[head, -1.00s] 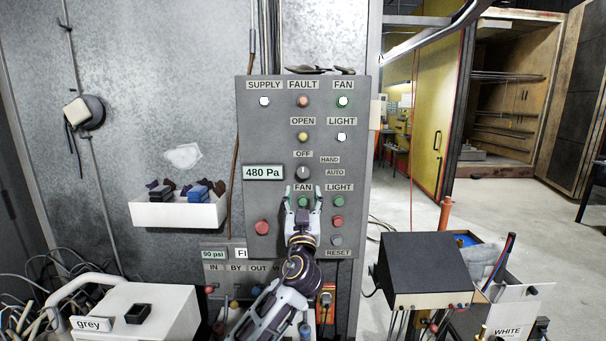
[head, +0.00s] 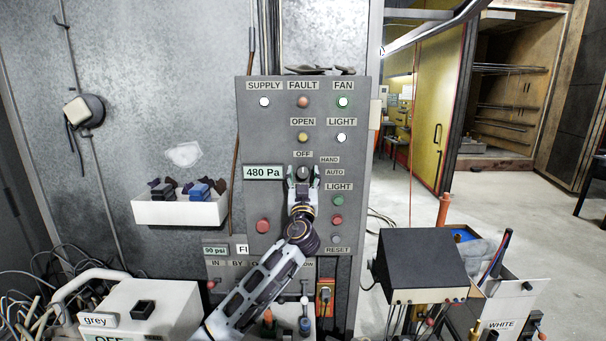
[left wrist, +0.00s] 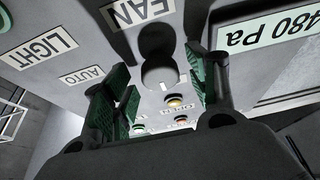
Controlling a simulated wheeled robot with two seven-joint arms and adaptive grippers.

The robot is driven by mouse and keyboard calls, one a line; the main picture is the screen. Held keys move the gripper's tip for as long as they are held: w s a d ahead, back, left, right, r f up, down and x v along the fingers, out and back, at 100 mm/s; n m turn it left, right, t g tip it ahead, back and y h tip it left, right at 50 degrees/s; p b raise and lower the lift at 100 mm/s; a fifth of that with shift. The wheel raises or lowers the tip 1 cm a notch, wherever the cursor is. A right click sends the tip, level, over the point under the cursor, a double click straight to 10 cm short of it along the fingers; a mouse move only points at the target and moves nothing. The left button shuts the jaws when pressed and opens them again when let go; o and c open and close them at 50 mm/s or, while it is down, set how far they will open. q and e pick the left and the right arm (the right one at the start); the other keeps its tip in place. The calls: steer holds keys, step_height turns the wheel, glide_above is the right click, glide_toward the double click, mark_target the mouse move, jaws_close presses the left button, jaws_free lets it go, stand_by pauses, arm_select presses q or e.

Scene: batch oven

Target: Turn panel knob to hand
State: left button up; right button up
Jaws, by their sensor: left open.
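The dark round panel knob (head: 303,171) sits on the grey control panel (head: 271,200), below the OFF label and left of the HAND (head: 329,160) and AUTO labels. My left gripper (head: 303,178) is open in front of it, one finger on each side. In the left wrist view the knob (left wrist: 160,72) shows between the open green-padded fingers of my left gripper (left wrist: 155,85), with room on both sides. I cannot tell whether a finger touches it. The knob's mark is too small to read surely. My right gripper is out of view.
A 480 Pa display (head: 263,172) is left of the knob. A green button (head: 338,200) and a red button (head: 338,220) are at lower right. A white bin (head: 178,211) hangs on the wall at left. A dark box (head: 421,262) stands at lower right.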

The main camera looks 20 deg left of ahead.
arm_select(q)
steer(key=shift+w+a+r, duration=0.1)
steer(key=shift+w, duration=0.15)
steer(key=c, duration=1)
steer(key=shift+c, duration=0.2)
